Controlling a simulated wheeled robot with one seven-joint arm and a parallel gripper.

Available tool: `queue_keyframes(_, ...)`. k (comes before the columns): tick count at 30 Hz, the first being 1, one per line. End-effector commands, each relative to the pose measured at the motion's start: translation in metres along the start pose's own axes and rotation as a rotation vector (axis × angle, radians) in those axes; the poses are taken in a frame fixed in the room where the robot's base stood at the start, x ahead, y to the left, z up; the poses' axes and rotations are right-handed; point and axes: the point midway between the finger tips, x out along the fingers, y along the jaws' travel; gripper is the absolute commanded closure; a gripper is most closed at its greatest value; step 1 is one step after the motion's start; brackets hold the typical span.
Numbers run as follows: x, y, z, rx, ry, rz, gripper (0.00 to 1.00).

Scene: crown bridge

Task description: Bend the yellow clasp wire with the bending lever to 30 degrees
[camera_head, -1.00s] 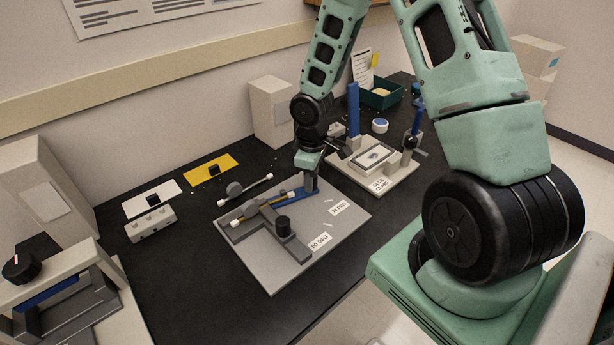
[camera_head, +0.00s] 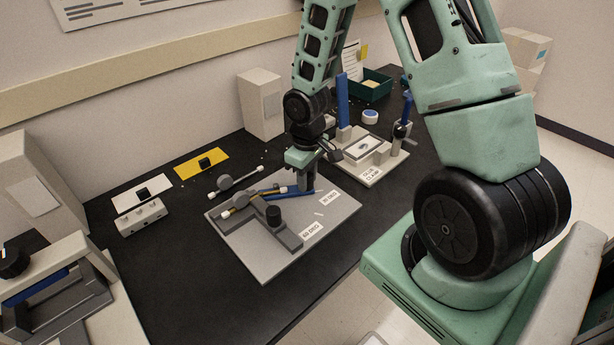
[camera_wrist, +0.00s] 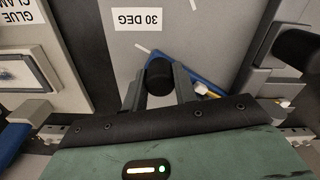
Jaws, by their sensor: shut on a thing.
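The bending jig is a grey plate (camera_head: 318,232) on the black bench, with a 30 DEG label (camera_head: 328,197) and a 60 DEG label (camera_head: 311,230). The blue bending lever (camera_head: 301,193) lies across it, and it also shows in the wrist view (camera_wrist: 205,77). The lever's black knob (camera_wrist: 159,73) is between my fingers. My gripper (camera_head: 305,184) is shut on this knob, and its fingers show in the wrist view (camera_wrist: 159,86). The clasp wire (camera_head: 235,209) lies at the left of the jig, thin and partly hidden; its exact bend cannot be told.
A glue clamp station (camera_head: 375,170) stands behind and right of the jig. White (camera_head: 129,200) and yellow (camera_head: 187,171) cards lie further left. The bench front is clear.

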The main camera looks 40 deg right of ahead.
Motion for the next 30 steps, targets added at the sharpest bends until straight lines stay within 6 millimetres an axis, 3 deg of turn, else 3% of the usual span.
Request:
queue_keyframes(1,0.000,0.000,0.000,0.000,-0.001,0.000,1.00)
queue_keyframes(2,0.000,0.000,0.000,0.000,-0.001,0.000,0.64)
queue_keyframes(3,0.000,0.000,0.000,0.000,-0.001,0.000,0.53)
queue_keyframes(4,0.000,0.000,0.000,0.000,-0.001,0.000,0.50)
queue_keyframes(12,-0.001,0.000,0.000,-0.001,0.000,0.000,0.50)
queue_keyframes(17,-0.014,0.001,-0.001,0.001,0.003,0.001,0.50)
queue_keyframes(30,-0.113,0.002,-0.001,0.002,0.004,0.004,0.50)
